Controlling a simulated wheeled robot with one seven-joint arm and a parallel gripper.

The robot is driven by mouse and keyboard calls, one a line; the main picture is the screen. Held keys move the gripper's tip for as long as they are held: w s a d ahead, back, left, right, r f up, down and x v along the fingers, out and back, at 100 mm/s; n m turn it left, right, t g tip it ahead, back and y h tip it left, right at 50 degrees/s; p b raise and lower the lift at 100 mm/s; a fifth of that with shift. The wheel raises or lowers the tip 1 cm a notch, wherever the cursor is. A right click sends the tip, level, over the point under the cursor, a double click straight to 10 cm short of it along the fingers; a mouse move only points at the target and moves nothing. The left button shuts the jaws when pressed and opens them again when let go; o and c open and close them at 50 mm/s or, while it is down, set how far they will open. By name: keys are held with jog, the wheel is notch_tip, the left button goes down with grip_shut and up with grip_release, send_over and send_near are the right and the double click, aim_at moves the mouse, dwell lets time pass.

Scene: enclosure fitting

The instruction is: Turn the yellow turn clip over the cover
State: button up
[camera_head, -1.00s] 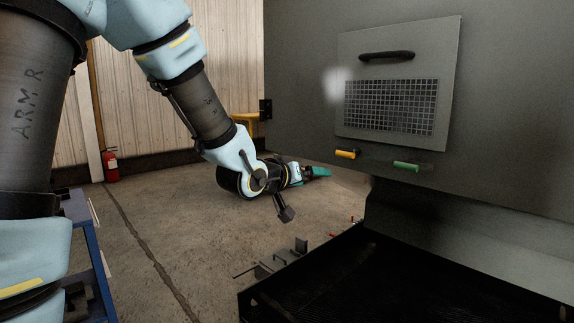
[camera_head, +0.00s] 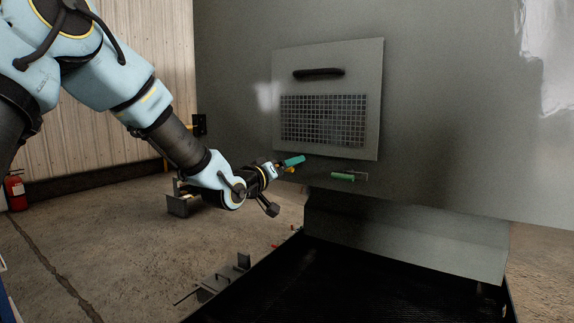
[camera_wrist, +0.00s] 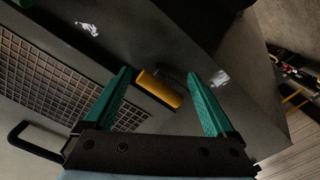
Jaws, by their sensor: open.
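The cover (camera_head: 355,58) is a grey panel with a mesh window and a black handle, set against the grey enclosure wall. The yellow turn clip (camera_head: 290,170) sits just below the cover's lower left edge, partly hidden by my gripper. My gripper (camera_head: 293,161) is open, with green fingers, in front of the clip. In the wrist view the yellow clip (camera_wrist: 158,88) lies between the two spread fingers (camera_wrist: 160,76), nearer the left one. I cannot tell whether a finger touches it. The clip appears to lie beside the cover's edge, not across it.
A green turn clip (camera_head: 343,177) sits below the cover, right of the yellow one. A dark tray (camera_head: 380,270) juts out below the wall. Grey brackets (camera_head: 222,278) are at its left. A fire extinguisher (camera_head: 15,190) stands far left.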

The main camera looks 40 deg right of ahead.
jog(key=shift+d, duration=0.3)
